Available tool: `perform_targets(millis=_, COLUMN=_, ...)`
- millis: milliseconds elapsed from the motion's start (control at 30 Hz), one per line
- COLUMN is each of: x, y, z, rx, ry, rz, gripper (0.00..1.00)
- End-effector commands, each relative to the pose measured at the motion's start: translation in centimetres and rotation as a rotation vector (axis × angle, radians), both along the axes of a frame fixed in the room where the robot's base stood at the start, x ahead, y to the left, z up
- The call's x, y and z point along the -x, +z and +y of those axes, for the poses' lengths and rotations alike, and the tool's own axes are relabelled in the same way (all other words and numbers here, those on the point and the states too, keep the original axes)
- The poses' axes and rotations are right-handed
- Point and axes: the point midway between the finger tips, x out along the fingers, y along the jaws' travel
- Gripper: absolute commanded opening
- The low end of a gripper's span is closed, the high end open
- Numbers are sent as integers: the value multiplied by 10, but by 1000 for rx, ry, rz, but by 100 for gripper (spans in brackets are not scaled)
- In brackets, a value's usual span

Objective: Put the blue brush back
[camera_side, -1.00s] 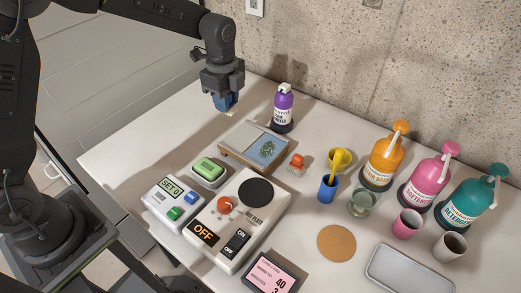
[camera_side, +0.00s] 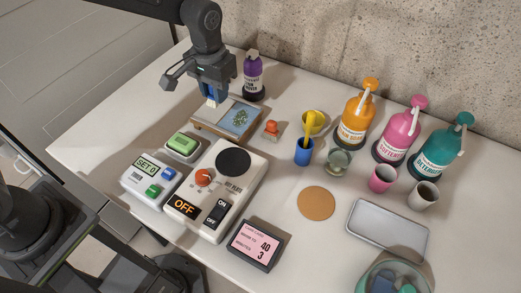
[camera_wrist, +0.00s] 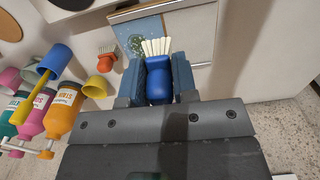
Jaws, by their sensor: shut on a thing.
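My gripper (camera_wrist: 158,75) is shut on the blue brush (camera_wrist: 158,84). Its white bristles (camera_wrist: 157,46) stick out past the fingers. In the side view my gripper (camera_side: 212,98) points down at the back left end of a wood-framed board (camera_side: 203,129), with the pale bristle tips low at that end. I cannot tell whether the bristles touch the board. The board carries a blue patch with a green plant pattern (camera_side: 241,118) and a bare grey part beside it.
A purple bottle (camera_side: 253,78) stands close behind the board. A small orange brush (camera_side: 271,130) stands to its right, then a blue cup (camera_side: 303,152) and a yellow cup (camera_side: 319,119). A green block (camera_side: 183,144) and a hot plate (camera_side: 196,222) lie in front.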

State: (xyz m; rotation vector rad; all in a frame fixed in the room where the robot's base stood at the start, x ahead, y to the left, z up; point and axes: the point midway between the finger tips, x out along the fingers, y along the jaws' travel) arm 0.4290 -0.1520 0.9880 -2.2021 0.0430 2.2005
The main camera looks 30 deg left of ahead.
Motion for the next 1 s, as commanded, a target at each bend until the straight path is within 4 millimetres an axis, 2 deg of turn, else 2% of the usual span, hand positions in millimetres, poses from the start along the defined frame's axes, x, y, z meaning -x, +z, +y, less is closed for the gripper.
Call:
perform_targets(millis=167, x=2, y=-9, z=-15, rx=-1, ry=38, rz=3, gripper=1)
perform_targets(millis=500, x=3, y=-52, z=-87, rx=-1, ry=36, rz=2, gripper=1)
perform_targets(millis=633, x=4, y=-64, z=-108, rx=-1, ry=38, rz=1, gripper=1)
perform_targets(millis=867, x=4, y=-74, z=-119, rx=0, ry=40, rz=0, gripper=1)
perform_targets(millis=1000, x=4, y=-91, z=-118, rx=-1, ry=40, rz=3, gripper=1)
